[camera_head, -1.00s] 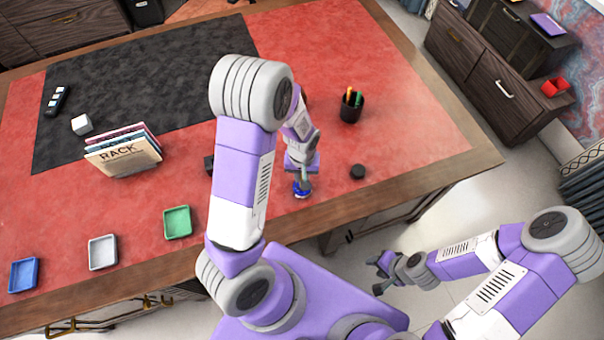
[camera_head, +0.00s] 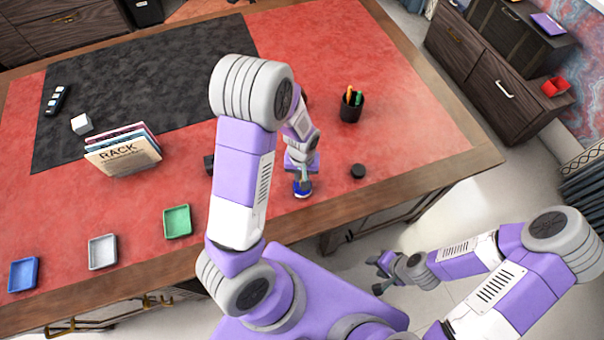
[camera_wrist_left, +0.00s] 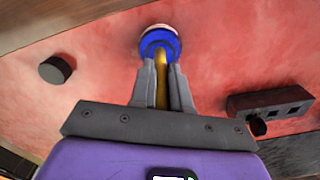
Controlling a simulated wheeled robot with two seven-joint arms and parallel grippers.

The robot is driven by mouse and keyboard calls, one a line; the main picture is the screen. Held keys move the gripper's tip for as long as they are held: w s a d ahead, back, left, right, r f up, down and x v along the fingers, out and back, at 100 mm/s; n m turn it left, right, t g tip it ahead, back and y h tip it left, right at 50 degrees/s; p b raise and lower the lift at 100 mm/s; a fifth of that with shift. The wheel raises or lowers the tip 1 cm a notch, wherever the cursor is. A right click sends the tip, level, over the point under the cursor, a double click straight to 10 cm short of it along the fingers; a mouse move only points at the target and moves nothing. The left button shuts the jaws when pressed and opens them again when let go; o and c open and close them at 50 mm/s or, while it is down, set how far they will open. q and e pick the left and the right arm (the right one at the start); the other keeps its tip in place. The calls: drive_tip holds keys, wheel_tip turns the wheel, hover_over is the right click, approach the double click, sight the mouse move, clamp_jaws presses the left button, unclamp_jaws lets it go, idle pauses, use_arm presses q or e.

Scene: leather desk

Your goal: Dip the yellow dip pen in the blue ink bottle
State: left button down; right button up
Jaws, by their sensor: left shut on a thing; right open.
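My left gripper (camera_wrist_left: 160,88) is shut on the yellow dip pen (camera_wrist_left: 161,85), which shows between the fingers in the left wrist view. The pen's far end meets the blue ink bottle (camera_wrist_left: 158,42); how deep its tip sits in the bottle is hidden. In the head view the blue ink bottle (camera_head: 302,190) stands on the red desk near the front edge, directly below my left gripper (camera_head: 303,176). My right gripper (camera_head: 380,273) is open and empty, off the desk over the floor.
A round black cap (camera_head: 358,171) lies right of the bottle. A black holder (camera_head: 351,110) with pens stands behind it. A dark block with holes (camera_wrist_left: 270,102) is beside the gripper. Green (camera_head: 177,221), white (camera_head: 102,252) and blue (camera_head: 23,274) trays line the front left.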

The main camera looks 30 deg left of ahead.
use_arm(q)
drive_tip(key=shift+s, duration=0.1)
wheel_tip(320, 180, up, 7)
drive_tip(key=p, duration=0.6)
idle(0.6)
